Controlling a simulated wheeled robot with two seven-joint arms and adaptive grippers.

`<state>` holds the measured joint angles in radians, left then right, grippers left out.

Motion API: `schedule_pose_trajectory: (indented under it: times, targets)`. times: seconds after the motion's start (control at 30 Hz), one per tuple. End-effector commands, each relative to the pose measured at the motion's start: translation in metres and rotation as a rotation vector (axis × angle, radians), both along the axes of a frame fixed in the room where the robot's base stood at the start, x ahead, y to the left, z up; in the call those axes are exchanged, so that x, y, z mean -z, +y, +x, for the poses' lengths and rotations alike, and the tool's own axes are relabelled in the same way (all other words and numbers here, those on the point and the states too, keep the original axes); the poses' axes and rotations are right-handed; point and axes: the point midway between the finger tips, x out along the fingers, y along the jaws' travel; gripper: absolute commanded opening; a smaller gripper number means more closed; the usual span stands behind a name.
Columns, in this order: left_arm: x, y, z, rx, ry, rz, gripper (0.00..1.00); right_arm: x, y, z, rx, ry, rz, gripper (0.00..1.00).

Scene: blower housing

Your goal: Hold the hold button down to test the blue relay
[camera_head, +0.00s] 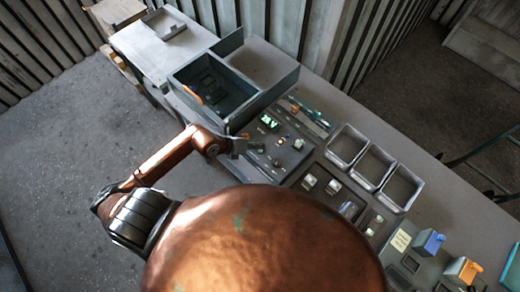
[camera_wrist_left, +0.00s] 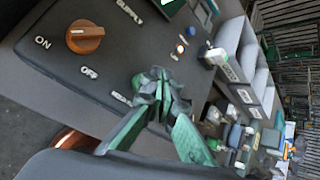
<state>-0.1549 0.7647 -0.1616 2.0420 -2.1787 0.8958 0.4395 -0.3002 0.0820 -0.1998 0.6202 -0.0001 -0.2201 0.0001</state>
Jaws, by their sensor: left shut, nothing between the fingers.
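My left gripper (camera_head: 240,146) is over the near left part of the dark test panel (camera_head: 283,157). In the left wrist view its fingers (camera_wrist_left: 163,92) are shut with nothing between them, close above the panel (camera_wrist_left: 110,62). A partly covered label lies beside the fingertips; I cannot read it fully. I cannot make out the hold button; the fingers may hide it. A blue block, seemingly the blue relay (camera_head: 430,241), stands at the right of the bench in the head view. My right gripper is not in view.
The panel has an orange knob (camera_wrist_left: 85,37) marked ON and OFF, and a lit green display (camera_head: 269,122). Three grey bins (camera_head: 372,166) stand right of it. An orange block (camera_head: 463,269) stands near the blue one. An open dark box (camera_head: 251,107) stands behind my gripper.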

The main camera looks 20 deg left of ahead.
Motion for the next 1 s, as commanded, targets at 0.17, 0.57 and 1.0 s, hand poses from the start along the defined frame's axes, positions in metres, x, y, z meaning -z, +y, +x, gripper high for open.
schedule_pose_trajectory:
  times: [0.17,0.57,1.0]
  targets:
    - [0.0000,0.0000,0.0000,0.000,0.000,0.000,0.00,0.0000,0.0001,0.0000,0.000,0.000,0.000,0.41]
    - [0.0090,-0.0002,-0.0004,0.000,0.000,0.000,0.00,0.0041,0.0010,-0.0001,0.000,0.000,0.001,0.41]
    - [0.0096,-0.0002,-0.0002,0.000,0.000,0.000,0.00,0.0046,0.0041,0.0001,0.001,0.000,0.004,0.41]
